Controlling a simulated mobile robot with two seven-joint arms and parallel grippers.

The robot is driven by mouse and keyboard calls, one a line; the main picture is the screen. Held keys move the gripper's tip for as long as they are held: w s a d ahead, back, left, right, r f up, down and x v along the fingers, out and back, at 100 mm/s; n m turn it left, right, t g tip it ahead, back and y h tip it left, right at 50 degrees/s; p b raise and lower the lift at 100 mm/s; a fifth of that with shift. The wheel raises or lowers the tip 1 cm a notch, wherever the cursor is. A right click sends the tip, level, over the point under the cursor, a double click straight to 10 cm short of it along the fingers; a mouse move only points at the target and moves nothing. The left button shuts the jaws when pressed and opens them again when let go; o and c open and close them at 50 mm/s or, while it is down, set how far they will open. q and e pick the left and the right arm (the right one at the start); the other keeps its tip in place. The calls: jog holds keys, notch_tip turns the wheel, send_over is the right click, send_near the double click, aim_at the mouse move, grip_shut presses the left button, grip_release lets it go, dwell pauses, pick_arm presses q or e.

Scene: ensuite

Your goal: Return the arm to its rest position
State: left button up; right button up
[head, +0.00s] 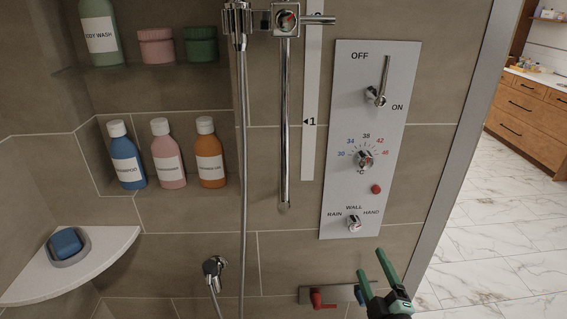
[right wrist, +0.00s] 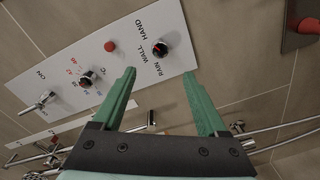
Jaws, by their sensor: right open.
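My right gripper (head: 371,262) is at the lower right of the head view, below the grey shower control panel (head: 345,130). Its green fingers are apart with nothing between them. In the right wrist view the open fingers (right wrist: 160,74) point toward the lower end of the panel, near the RAIN/WALL/HAND knob (right wrist: 160,48), without visible contact. The panel also carries an upright lever (head: 383,80) by OFF and ON, a temperature knob (head: 364,159) and a red button (head: 376,189). My left gripper is not in view.
A metal plate with a red handle (head: 320,300) is low on the wall beside my right gripper. A shower rail (head: 285,130) and hose (head: 242,180) hang left of the panel. Bottles (head: 168,155) stand in a niche. Open marble floor (head: 500,220) lies to the right.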

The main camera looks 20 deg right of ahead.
jog(key=s+a+f+m+g+y, duration=0.3)
jog(key=s+a+f, duration=0.4)
jog(key=f, duration=0.3)
jog(key=s+a+f+m+g+y, duration=0.3)
jog(key=s+a+f+m+g, duration=0.2)
jog(key=f, duration=0.6)
jog(key=s+a+p, duration=0.1)
jog(key=s+a, duration=0.1)
jog(key=shift+s+a, duration=0.4)
jog(key=shift+r, duration=0.1)
jog(key=shift+c, duration=0.3)
